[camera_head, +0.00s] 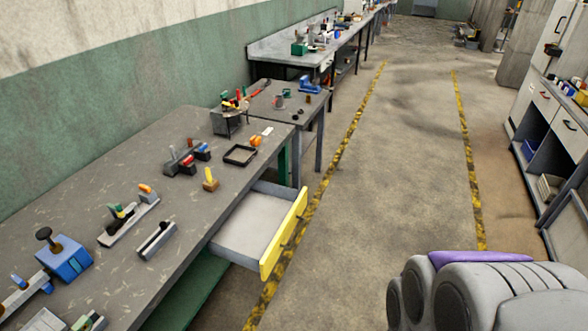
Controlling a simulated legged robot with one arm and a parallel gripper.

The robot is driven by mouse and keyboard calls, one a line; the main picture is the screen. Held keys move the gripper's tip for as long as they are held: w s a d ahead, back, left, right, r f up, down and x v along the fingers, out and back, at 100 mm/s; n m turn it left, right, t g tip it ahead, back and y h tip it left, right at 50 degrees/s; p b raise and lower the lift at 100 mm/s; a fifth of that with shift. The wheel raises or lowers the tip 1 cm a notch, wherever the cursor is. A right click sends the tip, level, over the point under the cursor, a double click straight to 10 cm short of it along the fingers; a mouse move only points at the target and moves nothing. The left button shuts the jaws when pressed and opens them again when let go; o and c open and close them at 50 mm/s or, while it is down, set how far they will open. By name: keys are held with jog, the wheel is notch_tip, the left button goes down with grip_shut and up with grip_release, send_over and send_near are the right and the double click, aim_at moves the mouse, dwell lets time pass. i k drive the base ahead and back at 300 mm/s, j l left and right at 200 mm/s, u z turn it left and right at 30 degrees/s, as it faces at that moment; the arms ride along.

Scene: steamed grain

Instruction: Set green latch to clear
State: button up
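A small green lever (121,211) sits on a grey rail-like fixture (125,226) on the near workbench, beside an orange knob (146,189). It may be the green latch, but I cannot tell for sure. Its setting and any "clear" mark are too small to read. Other green parts show near the front edge (90,322) and on the tool holder at the back. My gripper is not in view; only a grey and purple part of my own body shows at the lower right.
The near workbench (60,205) runs along the left wall. Its drawer with a yellow front (283,236) is pulled out into the aisle. A blue block with a black knob (70,262) stands at the left. The floor between the yellow lines (400,150) is clear. Shelving (548,140) stands right.

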aim_at(118, 207)
jog(key=u, duration=1.65)
jog(key=i+l, duration=0.2)
jog(key=i, duration=0.15)
jog(key=i+l+u, duration=0.1)
jog(key=i, duration=0.3)
jog(key=l, duration=0.1)
